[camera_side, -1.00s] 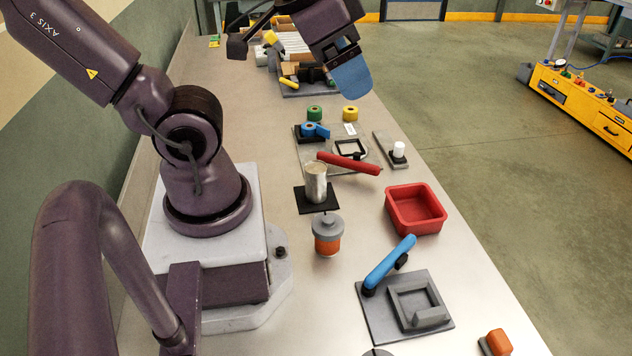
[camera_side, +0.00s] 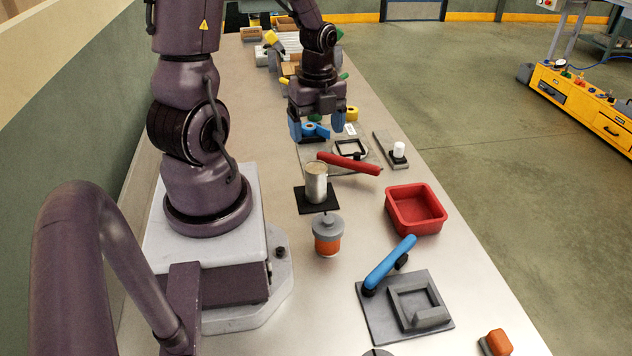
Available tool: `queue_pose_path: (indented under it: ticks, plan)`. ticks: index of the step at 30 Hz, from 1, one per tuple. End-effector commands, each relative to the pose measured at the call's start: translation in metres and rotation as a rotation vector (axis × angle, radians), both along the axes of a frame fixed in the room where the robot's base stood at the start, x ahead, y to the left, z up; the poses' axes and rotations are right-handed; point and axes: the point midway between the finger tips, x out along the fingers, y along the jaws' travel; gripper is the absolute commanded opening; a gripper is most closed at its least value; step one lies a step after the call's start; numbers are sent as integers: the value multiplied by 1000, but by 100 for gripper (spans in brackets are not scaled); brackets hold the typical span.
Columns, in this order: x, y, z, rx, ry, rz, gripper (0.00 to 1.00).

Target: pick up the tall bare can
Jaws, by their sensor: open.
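The tall bare can (camera_side: 316,184) is a plain metal cylinder. It stands upright on a black square pad (camera_side: 304,203) on the bench, near the middle of the picture. My gripper (camera_side: 317,131) has blue fingers and points down. It is open, above and beyond the can, around the area of the blue tape roll at the back fixture. It appears apart from the can. Whether it touches the tape roll cannot be told from this view.
A red-handled clamp (camera_side: 349,163) lies just behind the can. An orange jar with a grey lid (camera_side: 327,236) stands in front. A red tray (camera_side: 415,210) and a blue-handled fixture (camera_side: 390,264) are to the right. Bare bench lies left of the jar.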

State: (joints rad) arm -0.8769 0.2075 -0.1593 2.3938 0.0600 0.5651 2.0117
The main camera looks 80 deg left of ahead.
Motion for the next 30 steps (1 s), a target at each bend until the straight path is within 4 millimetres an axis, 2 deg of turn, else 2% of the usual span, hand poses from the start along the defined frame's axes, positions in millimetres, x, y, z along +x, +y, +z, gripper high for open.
queue_pose_path:
  ticks: [3,7,18,26,30]
  plan:
    - [3,2,1,12,-15,-155,81]
    - [3,2,-4,12,-17,-226,81]
    - [2,1,-63,8,-14,-232,81]
    - [2,1,-80,12,-17,-230,81]
    - [-1,0,-97,9,-13,-229,81]
